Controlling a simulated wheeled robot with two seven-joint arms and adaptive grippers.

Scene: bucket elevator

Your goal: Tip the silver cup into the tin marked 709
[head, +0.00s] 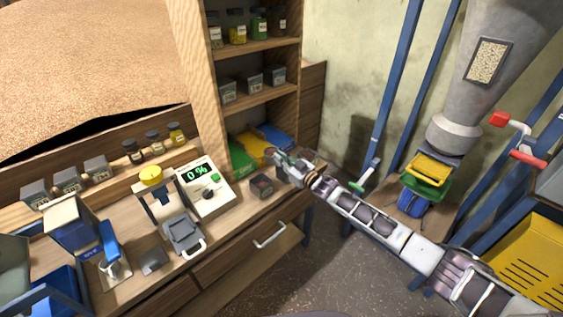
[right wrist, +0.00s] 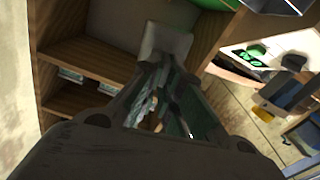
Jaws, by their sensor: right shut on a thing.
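My right gripper (head: 283,160) is over the right end of the bench, in front of the shelf unit. In the right wrist view its fingers (right wrist: 163,85) close on a small pale grey piece (right wrist: 166,42), which looks like the silver cup; its shape is mostly hidden. Grey tins with pale labels stand on the shelf, such as the middle one (head: 252,82), and at the back left of the bench, such as the near one (head: 35,194). Their numbers are too small to read, so I cannot tell which is 709. My left gripper is not in view.
A small dark open box (head: 262,187) stands on the bench beside a white meter (head: 204,189) reading 0%. Jars (head: 237,27) stand on the top shelf. A grey hopper (head: 485,75) hangs at right.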

